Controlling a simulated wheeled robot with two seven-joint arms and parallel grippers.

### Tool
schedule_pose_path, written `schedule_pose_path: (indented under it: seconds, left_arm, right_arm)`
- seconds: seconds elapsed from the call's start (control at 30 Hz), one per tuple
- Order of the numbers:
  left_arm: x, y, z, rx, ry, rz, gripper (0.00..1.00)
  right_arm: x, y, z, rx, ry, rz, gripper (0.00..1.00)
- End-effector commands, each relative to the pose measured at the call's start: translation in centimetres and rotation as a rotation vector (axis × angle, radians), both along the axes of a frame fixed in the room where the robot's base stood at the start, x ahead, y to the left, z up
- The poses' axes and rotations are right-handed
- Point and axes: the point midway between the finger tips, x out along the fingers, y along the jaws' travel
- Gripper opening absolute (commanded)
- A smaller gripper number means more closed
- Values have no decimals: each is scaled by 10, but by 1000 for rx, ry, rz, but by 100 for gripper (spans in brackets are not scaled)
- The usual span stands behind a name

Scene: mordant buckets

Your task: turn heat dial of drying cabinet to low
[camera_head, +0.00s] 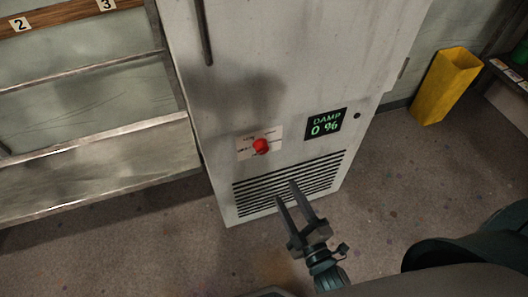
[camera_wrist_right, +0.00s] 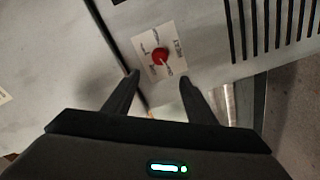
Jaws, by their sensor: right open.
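The drying cabinet (camera_head: 290,60) is a tall pale grey metal box in the middle of the head view. Its red heat dial (camera_head: 261,146) sits on a small label plate low on the front; the lettering is too small to read surely. The dial also shows in the right wrist view (camera_wrist_right: 160,57), ahead of and between the fingertips. My right gripper (camera_head: 288,192) is open and empty, in front of the vent slats and below the dial in the head view, apart from it. My left gripper is not in view.
A dark display (camera_head: 326,123) reads "DAMP 0 %" right of the dial. Vent slats (camera_head: 290,183) lie below. Metal shelving (camera_head: 100,165) stands close on the left. A yellow bin (camera_head: 446,87) stands right of the cabinet. The floor in front is clear.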

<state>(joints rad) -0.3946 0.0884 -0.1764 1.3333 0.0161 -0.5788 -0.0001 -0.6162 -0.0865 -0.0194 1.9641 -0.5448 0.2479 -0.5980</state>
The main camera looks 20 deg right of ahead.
Motion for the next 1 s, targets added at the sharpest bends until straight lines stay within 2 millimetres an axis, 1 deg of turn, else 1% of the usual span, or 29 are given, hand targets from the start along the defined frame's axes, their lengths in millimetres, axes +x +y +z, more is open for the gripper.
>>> schedule_pose_path:
  seconds: [0.17,0.27,0.4,0.73,0.9,1.0]
  left_arm:
    - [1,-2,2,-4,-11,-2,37]
    - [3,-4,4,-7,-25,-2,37]
    - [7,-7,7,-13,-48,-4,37]
    - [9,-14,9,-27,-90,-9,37]
    - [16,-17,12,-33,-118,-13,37]
    - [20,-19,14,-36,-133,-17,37]
  right_arm:
    - [16,2,1,0,-3,1,51]
    - [29,3,2,0,-3,1,51]
    - [52,5,2,0,-3,1,51]
    - [109,10,2,0,-1,0,51]
    - [137,13,2,0,-2,1,51]
    - [150,14,1,0,-1,0,51]
